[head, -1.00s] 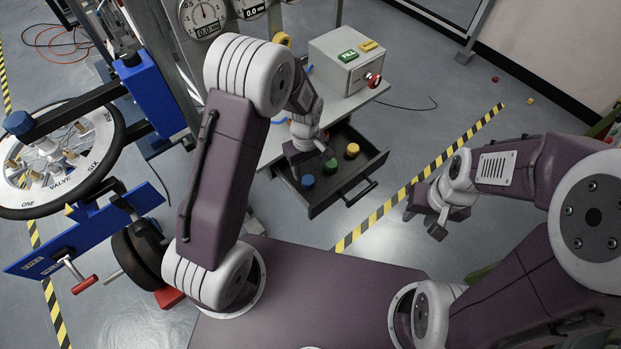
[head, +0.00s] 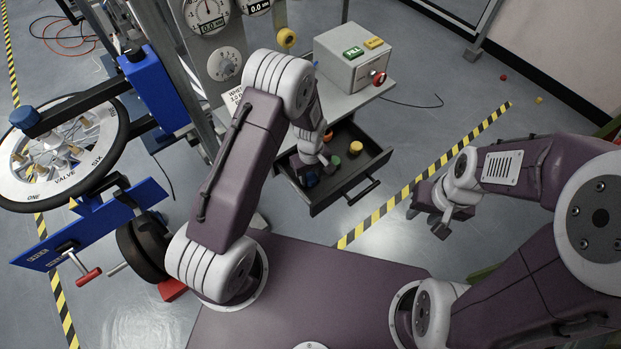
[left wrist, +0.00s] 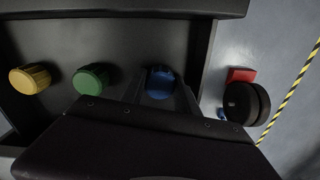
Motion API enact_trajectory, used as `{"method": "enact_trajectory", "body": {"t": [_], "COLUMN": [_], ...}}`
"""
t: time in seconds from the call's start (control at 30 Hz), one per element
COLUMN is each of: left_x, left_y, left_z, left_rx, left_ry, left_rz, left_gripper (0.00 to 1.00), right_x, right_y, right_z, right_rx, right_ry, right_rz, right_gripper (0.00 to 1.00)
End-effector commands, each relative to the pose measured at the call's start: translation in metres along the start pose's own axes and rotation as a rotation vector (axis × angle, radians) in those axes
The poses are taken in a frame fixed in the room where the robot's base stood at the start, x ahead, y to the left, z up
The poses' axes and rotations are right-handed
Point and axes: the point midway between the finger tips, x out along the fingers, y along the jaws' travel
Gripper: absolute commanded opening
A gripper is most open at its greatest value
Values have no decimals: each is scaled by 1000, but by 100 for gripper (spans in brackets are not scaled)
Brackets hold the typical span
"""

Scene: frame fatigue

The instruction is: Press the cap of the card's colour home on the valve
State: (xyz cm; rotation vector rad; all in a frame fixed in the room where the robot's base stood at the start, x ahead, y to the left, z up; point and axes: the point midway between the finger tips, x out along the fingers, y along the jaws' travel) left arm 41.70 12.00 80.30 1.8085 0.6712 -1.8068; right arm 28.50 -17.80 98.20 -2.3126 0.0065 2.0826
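An open drawer (head: 350,196) holds a row of caps: blue (head: 311,180), green (head: 333,161) and yellow (head: 355,147). An orange-red cap (head: 328,136) shows farther back. My left gripper (head: 311,170) is over the blue cap, partly hiding it. In the left wrist view its fingers (left wrist: 161,98) are apart, on either side of the blue cap (left wrist: 160,80); contact is not clear. The green cap (left wrist: 90,78) and yellow cap (left wrist: 30,79) lie to the left. The wheel (head: 95,172), lettered VALVE, is at far left. My right gripper (head: 440,222) hangs away from everything. I cannot make out a coloured card.
A grey box (head: 350,60) with green and yellow labels and a red button stands on the bench above the drawer. A blue stand (head: 152,90) and gauges (head: 207,12) are behind.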

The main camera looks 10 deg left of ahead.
Motion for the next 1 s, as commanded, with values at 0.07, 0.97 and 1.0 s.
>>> {"method": "enact_trajectory", "body": {"t": [0.07,0.97,1.0], "left_x": [0,-87,-92], "left_y": [0,34,38], "left_z": [0,71,78], "left_rx": [0,6,6], "left_ry": [0,1,2], "left_rz": [0,3,3], "left_gripper": [0,0,0], "right_x": [0,8,9], "right_y": [0,0,0], "right_z": [0,1,1], "right_rx": [0,0,0], "right_ry": [0,0,0], "right_rz": [0,0,0], "right_gripper": [36,36,36]}}
